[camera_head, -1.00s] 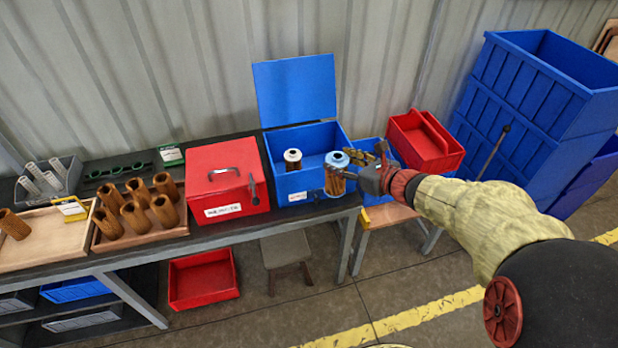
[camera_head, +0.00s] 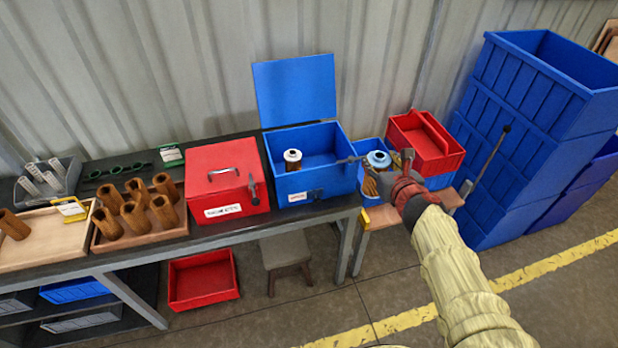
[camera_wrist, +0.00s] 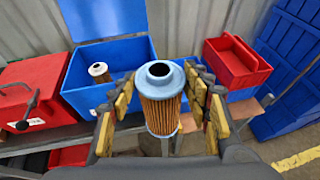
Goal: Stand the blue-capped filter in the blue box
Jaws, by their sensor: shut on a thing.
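The blue-capped filter (camera_head: 379,160) has a light blue ring cap and a brown pleated body. My gripper (camera_head: 386,178) is shut on it, and it hangs upright to the right of the open blue box (camera_head: 311,192). In the wrist view the filter (camera_wrist: 161,112) stands between the yellow-padded fingers, in front of the blue box (camera_wrist: 84,97). The box's lid (camera_head: 295,90) is up. A white-capped filter (camera_head: 293,159) stands inside the box at its left; the right part of its floor looks bare.
A closed red box (camera_head: 222,182) sits left of the blue box. Right of it are a low blue bin (camera_head: 370,148) and a red bin (camera_head: 428,150). Brown filters stand in a wooden tray (camera_head: 178,230) farther left. Tall blue crates (camera_head: 520,125) stand at the right.

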